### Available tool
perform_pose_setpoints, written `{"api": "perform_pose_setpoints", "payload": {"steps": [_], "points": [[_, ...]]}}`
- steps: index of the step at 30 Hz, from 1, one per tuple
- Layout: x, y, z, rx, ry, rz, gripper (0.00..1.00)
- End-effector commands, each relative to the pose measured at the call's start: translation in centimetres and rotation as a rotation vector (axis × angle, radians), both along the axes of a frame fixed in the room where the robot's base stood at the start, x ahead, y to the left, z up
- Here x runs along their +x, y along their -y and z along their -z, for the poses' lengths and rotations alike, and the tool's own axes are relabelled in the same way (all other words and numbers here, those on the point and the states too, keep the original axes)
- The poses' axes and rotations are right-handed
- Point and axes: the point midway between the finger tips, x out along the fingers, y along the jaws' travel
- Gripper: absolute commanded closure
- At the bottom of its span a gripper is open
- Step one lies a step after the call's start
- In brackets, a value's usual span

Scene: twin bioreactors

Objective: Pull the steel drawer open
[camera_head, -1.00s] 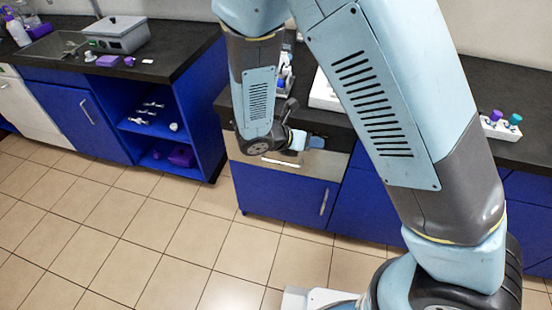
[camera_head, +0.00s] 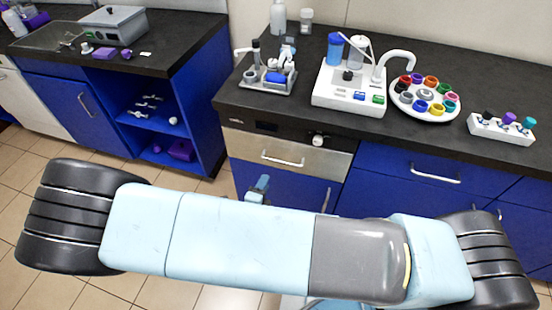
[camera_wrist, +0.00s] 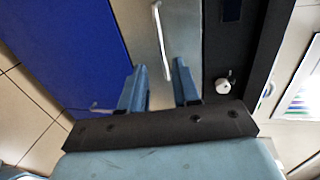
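The steel drawer (camera_head: 325,161) is under the dark counter and its front looks flush with the cabinet. Its pale bar handle (camera_head: 283,160) is on the front. In the wrist view the steel front (camera_wrist: 187,30) and the handle (camera_wrist: 161,35) run up the picture. My gripper (camera_wrist: 160,67) is open, with two blue fingers apart and nothing held. The near end of the handle shows between the fingertips, but I cannot tell how far in front of them it is. In the head view my gripper (camera_head: 258,188) shows partly, below the handle; my arm hides the rest.
A dark panel with a white knob (camera_head: 318,140) is above the drawer. Blue cabinet doors (camera_head: 280,187) are below. The counter bears a tube rack (camera_head: 268,84), a white device (camera_head: 347,92), a carousel of coloured caps (camera_head: 425,100) and a white rack (camera_head: 500,130). Tiled floor (camera_head: 60,145) is open at the left.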

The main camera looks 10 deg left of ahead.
Motion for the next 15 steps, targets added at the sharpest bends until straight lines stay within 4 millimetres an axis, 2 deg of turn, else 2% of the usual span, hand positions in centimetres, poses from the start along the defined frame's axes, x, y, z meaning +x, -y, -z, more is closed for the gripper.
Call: {"api": "perform_pose_setpoints", "payload": {"steps": [5, 15], "points": [[0.9, 0.1, 0.4, -0.014, 0.002, -0.010, 0.69], [6.4, 0.7, 1.5, -0.014, 0.002, -0.004, 0.69]]}}
